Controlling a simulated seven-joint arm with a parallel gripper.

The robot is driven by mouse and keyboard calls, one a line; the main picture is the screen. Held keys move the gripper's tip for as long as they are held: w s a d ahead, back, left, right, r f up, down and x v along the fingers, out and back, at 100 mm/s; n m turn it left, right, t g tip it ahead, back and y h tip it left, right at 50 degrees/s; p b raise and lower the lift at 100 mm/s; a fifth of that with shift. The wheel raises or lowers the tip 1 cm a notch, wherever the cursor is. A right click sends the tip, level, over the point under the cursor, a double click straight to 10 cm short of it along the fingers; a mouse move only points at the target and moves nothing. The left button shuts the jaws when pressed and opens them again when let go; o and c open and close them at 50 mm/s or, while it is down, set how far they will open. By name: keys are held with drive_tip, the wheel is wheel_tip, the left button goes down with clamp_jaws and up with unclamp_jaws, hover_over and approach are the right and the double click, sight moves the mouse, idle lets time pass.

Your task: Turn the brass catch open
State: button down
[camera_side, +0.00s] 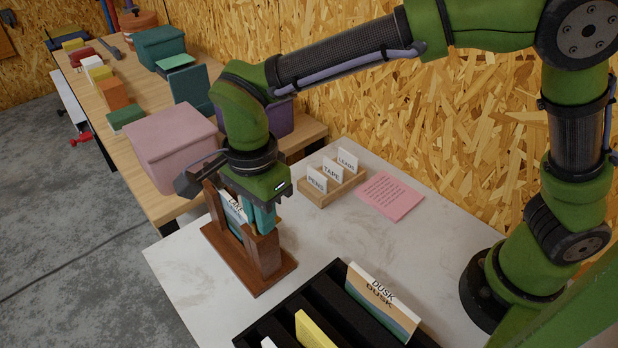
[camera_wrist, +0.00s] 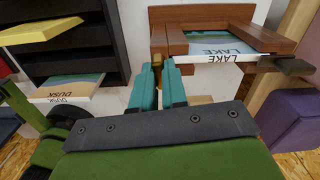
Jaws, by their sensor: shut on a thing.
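A wooden frame on a base (camera_side: 263,258) stands near the left edge of the pale bench, with a picture panel lettered LAKE (camera_side: 233,213) in it. In the wrist view the frame (camera_wrist: 178,14) and the panel's lettered edge (camera_wrist: 218,57) lie just beyond the fingers. My gripper (camera_side: 263,218) points down at the frame's near post. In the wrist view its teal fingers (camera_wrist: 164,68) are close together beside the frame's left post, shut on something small.
A black slotted rack (camera_side: 289,308) stands at the front, with a DUSK panel (camera_side: 383,300) and a yellow panel (camera_side: 314,331). A labelled card holder (camera_side: 333,187) and pink note (camera_side: 391,196) lie behind. A pink bin (camera_side: 172,142) stands on the neighbouring bench.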

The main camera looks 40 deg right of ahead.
drive_tip(key=shift+r+m, duration=0.1)
drive_tip(key=shift+m, duration=0.6)
drive_tip(key=c, duration=1.2)
unclamp_jaws()
drive_tip(key=shift+o, duration=0.2)
wheel_tip(320, 180, up, 17)
